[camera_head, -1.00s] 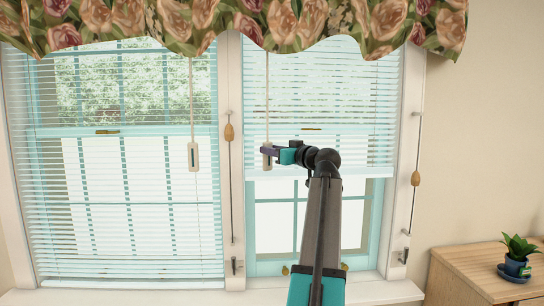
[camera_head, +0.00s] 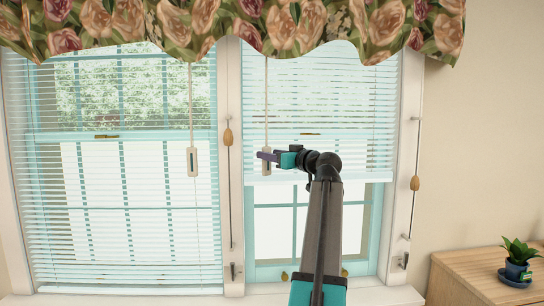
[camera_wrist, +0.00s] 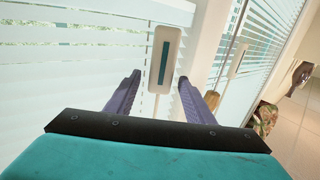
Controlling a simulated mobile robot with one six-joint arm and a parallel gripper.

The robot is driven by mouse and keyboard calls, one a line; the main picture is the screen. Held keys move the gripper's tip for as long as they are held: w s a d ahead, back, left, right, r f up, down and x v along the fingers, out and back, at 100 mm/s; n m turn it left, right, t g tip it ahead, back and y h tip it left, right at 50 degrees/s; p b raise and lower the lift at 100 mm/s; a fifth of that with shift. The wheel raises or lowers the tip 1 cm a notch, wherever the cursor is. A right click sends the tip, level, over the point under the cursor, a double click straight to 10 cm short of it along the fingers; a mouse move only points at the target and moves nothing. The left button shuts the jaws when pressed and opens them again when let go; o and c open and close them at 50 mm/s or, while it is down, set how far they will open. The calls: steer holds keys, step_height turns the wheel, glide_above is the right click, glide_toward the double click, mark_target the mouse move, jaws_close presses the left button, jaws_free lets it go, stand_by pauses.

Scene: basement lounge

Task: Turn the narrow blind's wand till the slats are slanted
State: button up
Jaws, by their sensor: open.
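The narrow blind (camera_head: 350,150) covers the upper part of the right window. Its wand (camera_head: 267,105) hangs near its left edge and ends in a pale flat handle (camera_head: 266,169) with a dark strip. My gripper (camera_head: 261,155) is at this handle, and its fingers cross in front of part of it. In the wrist view the handle (camera_wrist: 157,78) stands upright between and beyond the two purple fingertips of my open gripper (camera_wrist: 159,77), with gaps on both sides. Greenery shows through the narrow blind's upper slats; their exact angle is hard to tell.
The wide blind (camera_head: 120,220) covers the left window, with its own similar wand handle (camera_head: 193,162). Cords with wooden tassels (camera_head: 228,137) hang along the frames. A floral valance (camera_head: 230,25) hangs above. A potted plant (camera_head: 517,262) stands on a wooden cabinet (camera_head: 455,272) at right.

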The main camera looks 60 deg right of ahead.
steer(key=shift+s, duration=0.15)
steer(key=v, duration=1.3)
steer(key=shift+s+a, duration=0.2)
steer(key=shift+s, duration=0.05)
